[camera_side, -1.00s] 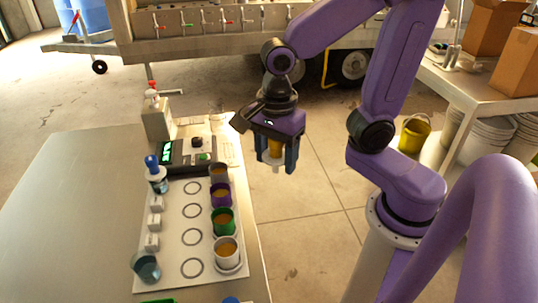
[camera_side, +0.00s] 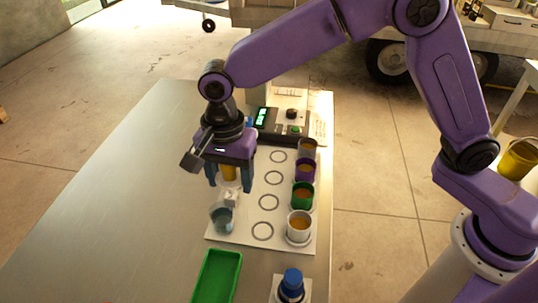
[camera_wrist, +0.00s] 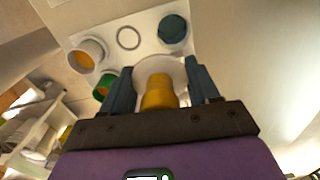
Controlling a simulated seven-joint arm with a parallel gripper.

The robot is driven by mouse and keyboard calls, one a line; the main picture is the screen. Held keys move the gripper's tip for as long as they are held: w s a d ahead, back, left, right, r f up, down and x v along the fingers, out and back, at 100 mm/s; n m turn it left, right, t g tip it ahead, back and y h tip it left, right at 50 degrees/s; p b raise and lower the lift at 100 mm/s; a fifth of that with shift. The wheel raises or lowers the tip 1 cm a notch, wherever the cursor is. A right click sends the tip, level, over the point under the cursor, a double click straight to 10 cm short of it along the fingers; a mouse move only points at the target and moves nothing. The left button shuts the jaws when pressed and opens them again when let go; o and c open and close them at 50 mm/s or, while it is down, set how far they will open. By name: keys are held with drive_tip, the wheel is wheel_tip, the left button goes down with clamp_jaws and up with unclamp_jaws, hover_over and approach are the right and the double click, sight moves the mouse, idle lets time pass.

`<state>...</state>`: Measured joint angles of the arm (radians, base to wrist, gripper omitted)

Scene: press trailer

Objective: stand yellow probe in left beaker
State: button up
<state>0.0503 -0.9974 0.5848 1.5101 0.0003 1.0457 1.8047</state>
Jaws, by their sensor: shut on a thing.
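My gripper (camera_side: 229,183) is shut on the yellow probe (camera_side: 229,172), which hangs roughly upright between the fingers. In the wrist view the yellow probe (camera_wrist: 159,92) is between both fingers, with a pale round part behind it. A glass beaker (camera_side: 221,220) with bluish contents stands at the left of the white mat (camera_side: 225,238). The probe is above and behind this beaker in the side view, apart from it. The beaker shows as a teal round (camera_wrist: 172,29) beyond the fingers in the wrist view.
Several cups line the mat's right side, including a white cup (camera_side: 299,227) and a green cup (camera_side: 303,195). Printed rings lie between. A green tray (camera_side: 217,276) and a blue-topped jar (camera_side: 291,285) are in front. A device (camera_side: 283,124) stands behind. The left table is bare.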

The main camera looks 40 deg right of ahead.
drive_tip(key=shift+n, duration=0.5)
drive_tip(key=shift+w+a+f, duration=0.1)
drive_tip(key=shift+a+f, duration=0.35)
drive_tip(key=shift+f, duration=0.8)
drive_tip(key=shift+w+a+f, duration=0.15)
drive_tip(key=shift+a+f, duration=0.35)
drive_tip(key=shift+f, duration=0.75)
drive_tip(key=shift+w+a+f, duration=0.1)
drive_tip(key=shift+a+f, duration=0.35)
drive_tip(key=shift+f, duration=0.8)
drive_tip(key=shift+f, duration=0.65)
drive_tip(key=o, duration=0.9)
drive_tip(key=shift+r, duration=0.1)
drive_tip(key=shift+r, duration=5.4)
drive_tip(key=shift+r, duration=0.1)
wheel_tip(320, 180, up, 9)
hover_over(220, 209)
drive_tip(key=s, duration=0.2)
drive_tip(key=shift+a, duration=0.3)
